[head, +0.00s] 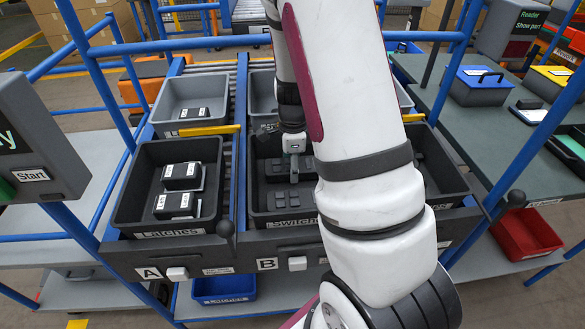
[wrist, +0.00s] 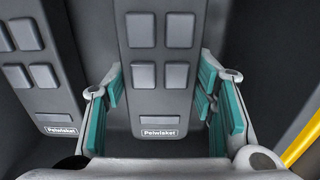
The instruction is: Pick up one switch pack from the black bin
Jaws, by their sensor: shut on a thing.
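The black bin (head: 258,213) labelled "Switches" is at the centre of the head view, partly hidden by my arm. Dark grey switch packs (head: 283,199) with raised square buttons lie in it. In the wrist view my gripper (wrist: 163,92) has its teal finger pads on both sides of one switch pack (wrist: 160,54), labelled "Pelwisket", and is shut on it. A second switch pack (wrist: 40,82) lies to the left, outside the fingers. In the head view my gripper (head: 293,150) is over the bin's back part; its fingertips are hard to make out.
A black bin of latches (head: 125,208) stands to the left, with a grey bin (head: 161,98) behind it. A yellow bar (head: 209,130) and blue frame posts stand close by. A red bin (head: 527,236) is at the right.

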